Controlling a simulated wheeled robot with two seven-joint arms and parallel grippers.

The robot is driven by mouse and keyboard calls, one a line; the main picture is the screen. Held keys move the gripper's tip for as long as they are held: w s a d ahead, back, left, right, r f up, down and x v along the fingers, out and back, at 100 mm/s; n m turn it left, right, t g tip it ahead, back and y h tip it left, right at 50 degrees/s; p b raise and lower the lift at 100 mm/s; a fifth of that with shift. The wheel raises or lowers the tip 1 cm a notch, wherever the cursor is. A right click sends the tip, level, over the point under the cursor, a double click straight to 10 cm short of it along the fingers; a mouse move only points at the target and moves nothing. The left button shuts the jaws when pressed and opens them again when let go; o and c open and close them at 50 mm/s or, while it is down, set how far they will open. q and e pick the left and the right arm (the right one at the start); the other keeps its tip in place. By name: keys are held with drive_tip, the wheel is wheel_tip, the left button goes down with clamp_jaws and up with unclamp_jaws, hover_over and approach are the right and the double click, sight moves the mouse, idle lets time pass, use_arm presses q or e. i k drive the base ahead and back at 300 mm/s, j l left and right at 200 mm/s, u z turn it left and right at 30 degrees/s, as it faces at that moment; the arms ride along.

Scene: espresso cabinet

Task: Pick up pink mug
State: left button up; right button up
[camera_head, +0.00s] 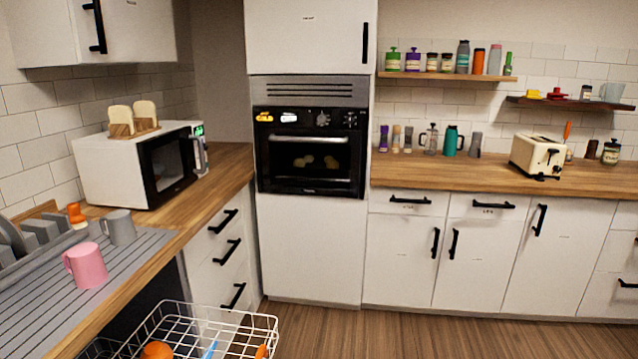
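The pink mug (87,266) stands upright on a grey ribbed drainboard (40,308) at the lower left of the head view. Its handle points to the left. A grey mug (119,227) stands just behind it and to the right, apart from it. Neither of my grippers shows in this view.
A white wire dishwasher rack (215,312) with a few items juts out right of the counter. Grey dishes (14,243) and an orange-topped bottle (76,214) stand near the pink mug. A microwave (140,170) stands farther back. The floor (380,335) ahead is clear.

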sight(85, 261)
drive_tip(key=j+u, duration=0.1)
drive_tip(key=u, duration=1.15)
drive_tip(key=k+j, duration=0.05)
drive_tip(key=j, duration=0.05)
